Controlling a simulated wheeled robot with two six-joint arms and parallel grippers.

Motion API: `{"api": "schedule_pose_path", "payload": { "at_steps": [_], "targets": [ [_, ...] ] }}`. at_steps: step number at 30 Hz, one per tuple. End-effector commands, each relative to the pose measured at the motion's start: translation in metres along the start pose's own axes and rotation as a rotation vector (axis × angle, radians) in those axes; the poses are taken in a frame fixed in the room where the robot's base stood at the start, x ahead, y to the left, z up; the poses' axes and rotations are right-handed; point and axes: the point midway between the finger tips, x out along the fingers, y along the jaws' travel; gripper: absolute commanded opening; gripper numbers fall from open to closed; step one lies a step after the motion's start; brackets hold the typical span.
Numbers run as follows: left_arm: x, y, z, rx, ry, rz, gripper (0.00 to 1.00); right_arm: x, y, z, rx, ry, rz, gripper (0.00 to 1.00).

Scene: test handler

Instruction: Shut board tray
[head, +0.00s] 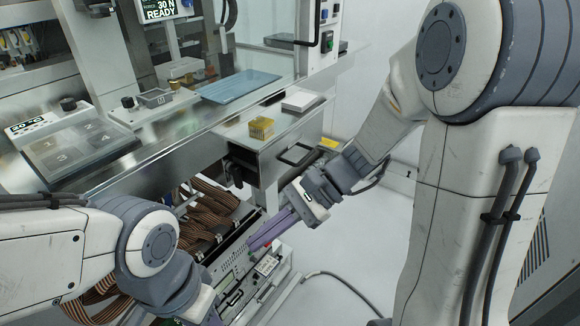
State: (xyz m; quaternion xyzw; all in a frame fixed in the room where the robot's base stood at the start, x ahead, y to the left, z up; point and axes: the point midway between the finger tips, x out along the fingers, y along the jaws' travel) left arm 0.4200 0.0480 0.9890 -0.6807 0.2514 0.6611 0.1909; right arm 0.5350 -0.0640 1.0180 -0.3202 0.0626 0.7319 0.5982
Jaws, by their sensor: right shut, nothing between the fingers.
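A low pulled-out unit that looks like the board tray (268,272) sits below the counter, with a green board, rows of small holes and a pale front panel. Brown ribbon cables run into its back. My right gripper (262,236) has purple fingers, shut and empty, over the right side of this unit near its front panel. I cannot tell whether the fingertips touch it. My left gripper (208,310) is at the bottom edge, left of the unit, mostly hidden by its own wrist; its fingers do not show clearly.
A blue mat (238,86) lies on the metal counter (175,148). A dark cable (345,283) crosses the floor.

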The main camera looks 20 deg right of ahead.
Motion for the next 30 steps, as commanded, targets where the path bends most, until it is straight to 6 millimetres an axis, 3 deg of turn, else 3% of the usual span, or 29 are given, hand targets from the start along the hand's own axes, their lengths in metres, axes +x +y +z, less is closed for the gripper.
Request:
{"api": "schedule_pose_path", "payload": {
  "at_steps": [1,3,6,10,14,20,30],
  "targets": [
    [0.022,-0.002,0.001,0.000,0.000,0.000,0.44,-0.012,-0.015,-0.036,0.137,-0.049,-0.154,0.00],
    [0.035,-0.003,0.002,0.000,0.000,0.000,0.44,-0.042,-0.036,-0.068,0.284,-0.119,-0.357,0.00],
    [0.050,-0.004,0.003,0.000,0.000,0.000,0.44,-0.092,-0.053,-0.113,0.439,-0.210,-0.623,0.00],
    [0.063,-0.004,0.003,0.000,0.000,0.000,0.44,-0.150,-0.055,-0.157,0.552,-0.295,-0.886,0.00],
    [0.068,-0.005,0.004,0.000,0.000,0.000,0.44,-0.184,-0.049,-0.179,0.596,-0.340,-1.028,0.00],
    [0.066,-0.005,0.003,0.000,0.000,0.000,0.44,-0.188,-0.061,-0.183,0.606,-0.354,-1.067,0.00],
    [0.060,-0.004,0.003,0.000,0.000,0.000,0.44,-0.155,-0.124,-0.183,0.604,-0.352,-1.060,0.00]
  ]
}}
